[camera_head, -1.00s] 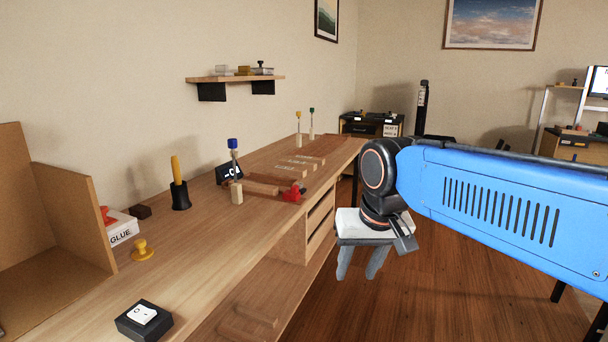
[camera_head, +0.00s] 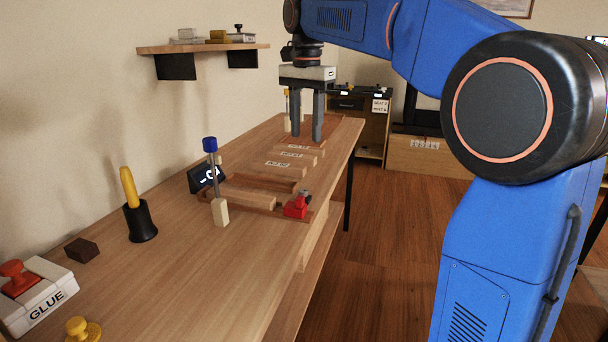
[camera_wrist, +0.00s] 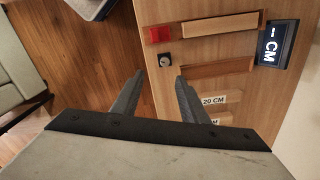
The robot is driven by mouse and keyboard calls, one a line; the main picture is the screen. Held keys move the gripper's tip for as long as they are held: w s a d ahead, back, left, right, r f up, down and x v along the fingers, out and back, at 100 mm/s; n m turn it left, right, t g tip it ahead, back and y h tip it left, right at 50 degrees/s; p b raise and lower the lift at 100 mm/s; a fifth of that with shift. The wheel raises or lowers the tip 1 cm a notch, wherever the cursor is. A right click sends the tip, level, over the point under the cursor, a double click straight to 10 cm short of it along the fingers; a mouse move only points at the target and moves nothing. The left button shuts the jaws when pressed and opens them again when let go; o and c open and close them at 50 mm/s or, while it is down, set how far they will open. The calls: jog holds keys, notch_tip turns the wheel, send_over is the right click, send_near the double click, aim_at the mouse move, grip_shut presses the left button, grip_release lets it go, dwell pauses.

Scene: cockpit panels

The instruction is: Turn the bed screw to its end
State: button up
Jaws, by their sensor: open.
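A small dark round knob with a silver centre, which looks like the bed screw (camera_wrist: 164,60), sits on the bench beside a red block in the wrist view. In the head view only the red block (camera_head: 295,207) shows clearly, at the bench's right edge, with a small grey part behind it. The red block also shows in the wrist view (camera_wrist: 159,34). My gripper (camera_head: 306,138) is open and empty, pointing down above the bench beyond the red block. In the wrist view my gripper (camera_wrist: 160,76) has its fingertips apart, just below the knob in the picture.
Wooden bars lie on the bench (camera_head: 170,255), some with labels such as 20 CM (camera_wrist: 213,99). A small black display (camera_head: 206,177) and a blue-topped post (camera_head: 215,180) stand near. A glue box (camera_head: 40,298) is at the front left. Open floor lies right of the bench.

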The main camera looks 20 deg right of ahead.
jog(key=w, duration=0.2)
send_near(303, 190)
notch_tip(303, 190, down, 8)
jog(key=shift+w, duration=0.1)
dwell(0.5)
jog(key=shift+c, duration=0.6)
grip_shut()
